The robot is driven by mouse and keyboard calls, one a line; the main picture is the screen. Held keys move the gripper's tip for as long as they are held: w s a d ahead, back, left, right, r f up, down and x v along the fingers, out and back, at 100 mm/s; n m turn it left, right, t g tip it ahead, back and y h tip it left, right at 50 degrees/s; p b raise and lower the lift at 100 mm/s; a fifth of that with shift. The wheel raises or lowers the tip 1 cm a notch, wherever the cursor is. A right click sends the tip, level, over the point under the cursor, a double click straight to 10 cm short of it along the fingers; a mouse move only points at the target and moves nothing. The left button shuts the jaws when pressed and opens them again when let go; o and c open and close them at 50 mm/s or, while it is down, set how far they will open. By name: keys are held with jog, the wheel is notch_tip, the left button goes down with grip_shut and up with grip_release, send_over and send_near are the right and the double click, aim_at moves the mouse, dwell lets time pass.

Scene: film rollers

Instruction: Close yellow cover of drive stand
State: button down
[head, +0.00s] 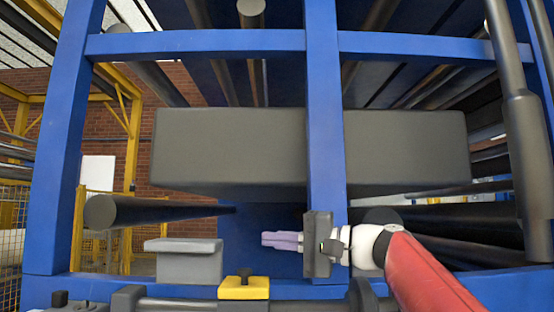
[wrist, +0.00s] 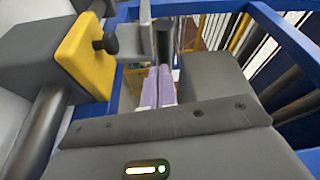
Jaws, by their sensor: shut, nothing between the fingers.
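The yellow cover (head: 243,292) shows at the bottom centre of the head view, on the grey shaft assembly, with a small dark knob on top. In the wrist view the yellow cover (wrist: 88,52) is a plate at the upper left against a grey block, its dark knob facing right. I cannot tell whether it is fully open or closed. My gripper (head: 264,239) points left, above and slightly right of the cover in the head view. Its pale purple fingers (wrist: 158,88) are together and empty, apart from the cover.
A blue frame post (head: 325,110) stands beside my gripper. A long dark grey box (head: 235,150) hangs above it. A grey block (head: 190,262) sits left of the cover, and a dark roller (head: 140,212) lies behind. Open space shows left of the fingers.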

notch_tip(320, 180, up, 18)
jog(key=p, duration=0.9)
jog(key=shift+f, duration=0.2)
